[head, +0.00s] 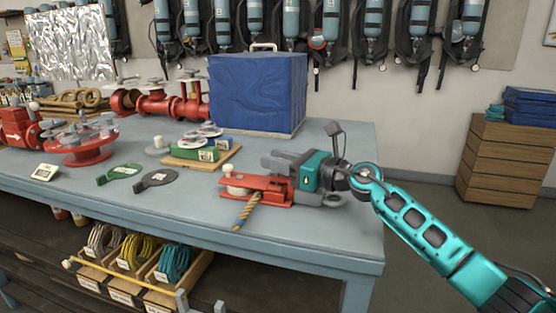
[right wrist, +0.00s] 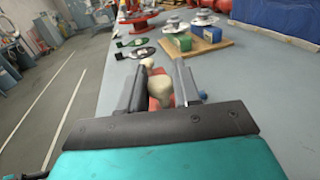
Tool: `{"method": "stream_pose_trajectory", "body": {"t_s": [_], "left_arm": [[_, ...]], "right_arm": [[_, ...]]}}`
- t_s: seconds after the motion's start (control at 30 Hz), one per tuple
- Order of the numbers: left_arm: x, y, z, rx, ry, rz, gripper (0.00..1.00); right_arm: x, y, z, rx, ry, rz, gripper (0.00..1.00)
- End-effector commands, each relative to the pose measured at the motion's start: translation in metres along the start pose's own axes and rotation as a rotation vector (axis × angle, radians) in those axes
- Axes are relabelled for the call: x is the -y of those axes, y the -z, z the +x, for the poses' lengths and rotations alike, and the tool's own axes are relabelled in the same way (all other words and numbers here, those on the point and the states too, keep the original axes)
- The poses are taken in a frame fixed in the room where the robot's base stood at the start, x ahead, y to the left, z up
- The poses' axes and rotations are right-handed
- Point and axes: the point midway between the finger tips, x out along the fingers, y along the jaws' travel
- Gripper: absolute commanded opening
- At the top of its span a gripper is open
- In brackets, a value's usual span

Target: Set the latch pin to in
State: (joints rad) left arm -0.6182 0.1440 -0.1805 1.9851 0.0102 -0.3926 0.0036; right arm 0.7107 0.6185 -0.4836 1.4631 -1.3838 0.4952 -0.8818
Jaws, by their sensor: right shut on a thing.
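A red clamp-like fixture (head: 268,184) lies flat on the grey-blue workbench near its front right, with a cream knob (head: 228,170) at its left end. My right gripper (head: 278,168) reaches it from the right, low over the bench. In the right wrist view its grey fingers (right wrist: 160,70) stand on both sides of a cream knob (right wrist: 164,77) and red body, and are shut on it. I take this knob to be the latch pin's; the pin's shaft is hidden. A second pale knob (right wrist: 147,62) shows just beyond. My left gripper is not in view.
A striped wooden rod (head: 247,211) juts from the fixture toward the bench front. Green (head: 120,172) and black (head: 155,180) tags lie to the left. A wooden board (head: 225,158) with blocks and a blue-covered box (head: 258,92) stand behind. The front strip of the workbench (head: 320,240) is clear.

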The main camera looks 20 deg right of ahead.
Motion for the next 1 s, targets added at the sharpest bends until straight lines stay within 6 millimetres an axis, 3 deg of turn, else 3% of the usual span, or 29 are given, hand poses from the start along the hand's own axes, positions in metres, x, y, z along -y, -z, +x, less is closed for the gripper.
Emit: {"method": "stream_pose_trajectory", "body": {"t_s": [0.03, 0.27, 0.3, 0.47, 0.77, 1.0], "left_arm": [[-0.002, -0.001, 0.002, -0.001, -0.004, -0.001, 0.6], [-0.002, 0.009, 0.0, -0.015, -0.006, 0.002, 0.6], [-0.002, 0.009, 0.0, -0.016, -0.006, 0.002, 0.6], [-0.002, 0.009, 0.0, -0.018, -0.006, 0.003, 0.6], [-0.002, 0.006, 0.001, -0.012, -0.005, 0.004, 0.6], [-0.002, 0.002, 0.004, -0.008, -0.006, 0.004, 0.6]], "right_arm": [[0.0, 0.007, 0.0, -0.006, -0.001, 0.001, 0.0], [0.0, 0.005, 0.0, -0.007, -0.001, 0.001, 0.0], [0.0, 0.005, 0.0, -0.007, -0.001, 0.001, 0.36], [0.0, 0.005, 0.0, -0.005, -0.001, 0.001, 0.51], [0.0, 0.004, -0.002, -0.003, 0.0, 0.0, 0.53], [0.001, 0.006, -0.037, -0.007, 0.002, 0.0, 0.53]]}}
